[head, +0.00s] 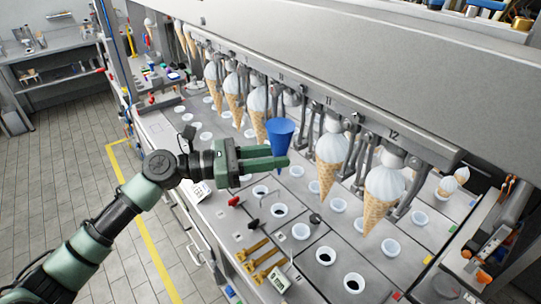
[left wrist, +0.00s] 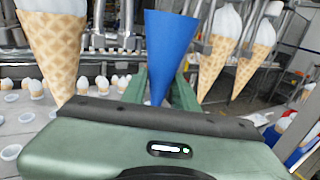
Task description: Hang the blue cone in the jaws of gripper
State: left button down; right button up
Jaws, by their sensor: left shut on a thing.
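The blue cone (head: 281,137) is held upright, wide end up, in my left gripper (head: 277,155). In the left wrist view the blue cone (left wrist: 168,48) stands between the two green fingers (left wrist: 163,88), which are shut on it. Its tip is low between the fingers. The cone is just below the overhead row of metal jaws (head: 311,125), between hanging ice cream cones. Whether its rim touches any jaws cannot be told. My right gripper is not in view.
Ice cream cones (head: 331,160) hang in jaws on both sides, one large cone (head: 383,197) at the right. White cups (head: 301,231) sit in the counter below. Brass-coloured tools (head: 258,256) and a red knob (head: 233,201) are near the front edge.

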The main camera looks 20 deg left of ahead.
pick_arm(q)
jog(key=shift+w+d+p, duration=0.6)
jog(key=shift+w+d, duration=0.3)
jog(key=shift+w, duration=0.25)
jog(key=shift+p, duration=0.3)
jog(key=shift+f, duration=0.55)
dwell(1.2)
jog(key=c, duration=0.7)
grip_release()
jog(key=shift+s+a, duration=0.9)
jog(key=shift+s, duration=0.3)
jog(key=shift+s+a, duration=0.95)
jog(key=shift+s, duration=0.3)
jog(key=shift+s+a, duration=0.9)
jog(key=shift+s, duration=0.3)
